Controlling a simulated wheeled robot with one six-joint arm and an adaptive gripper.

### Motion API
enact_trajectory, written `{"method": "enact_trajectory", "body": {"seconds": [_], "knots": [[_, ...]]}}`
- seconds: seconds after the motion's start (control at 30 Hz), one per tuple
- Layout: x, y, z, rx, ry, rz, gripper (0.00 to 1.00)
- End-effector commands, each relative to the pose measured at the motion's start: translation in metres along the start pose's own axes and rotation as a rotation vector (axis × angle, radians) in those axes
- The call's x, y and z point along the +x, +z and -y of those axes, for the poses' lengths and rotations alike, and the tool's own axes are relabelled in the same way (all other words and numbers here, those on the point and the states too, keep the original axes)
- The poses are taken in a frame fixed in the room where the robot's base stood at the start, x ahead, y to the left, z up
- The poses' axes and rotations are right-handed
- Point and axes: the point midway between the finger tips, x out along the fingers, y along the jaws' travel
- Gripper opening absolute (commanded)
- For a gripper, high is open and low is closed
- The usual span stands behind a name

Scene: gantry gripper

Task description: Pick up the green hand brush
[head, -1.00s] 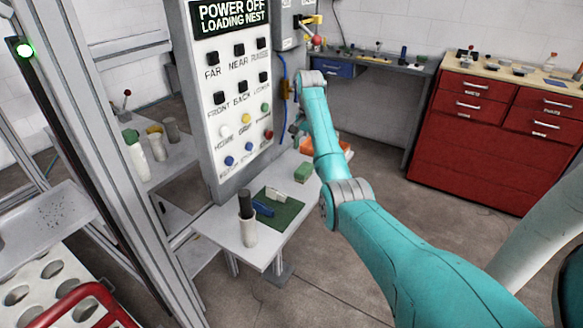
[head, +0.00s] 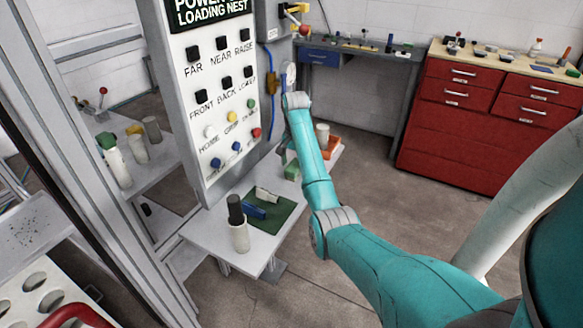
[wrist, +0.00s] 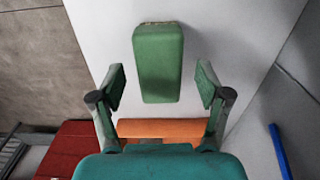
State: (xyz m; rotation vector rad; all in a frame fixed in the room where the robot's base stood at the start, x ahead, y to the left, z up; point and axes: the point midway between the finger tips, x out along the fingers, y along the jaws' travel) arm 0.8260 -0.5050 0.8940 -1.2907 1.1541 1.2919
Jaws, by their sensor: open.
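The green hand brush (wrist: 158,62) lies on the white shelf, with a brownish edge at its far end in the wrist view. In the head view it is a small green block (head: 292,171) near the shelf's far end, partly behind my arm. My gripper (wrist: 161,86) is open, with one finger on each side of the brush's near part in the wrist view. Gaps show between the brush and both fingers, and I cannot tell the height above it. In the head view the gripper is mostly hidden by my arm.
The control panel (head: 215,110) rises close to the left. Open floor lies right.

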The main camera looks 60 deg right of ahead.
Motion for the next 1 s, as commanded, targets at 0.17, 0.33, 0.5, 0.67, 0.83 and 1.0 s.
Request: {"method": "enact_trajectory", "body": {"seconds": [0.17, 0.33, 0.5, 0.67, 0.83, 1.0], "knots": [[0.018, 0.002, -0.005, 0.004, 0.001, 0.001, 0.76], [0.020, 0.002, -0.006, 0.004, 0.000, 0.000, 0.76], [0.020, 0.002, -0.006, 0.004, 0.000, 0.000, 0.61], [0.020, 0.002, -0.006, 0.004, 0.000, 0.000, 0.21], [0.020, 0.002, -0.006, 0.004, 0.000, 0.000, 0.09], [0.018, 0.002, -0.005, 0.004, -0.001, -0.001, 0.09]]}}
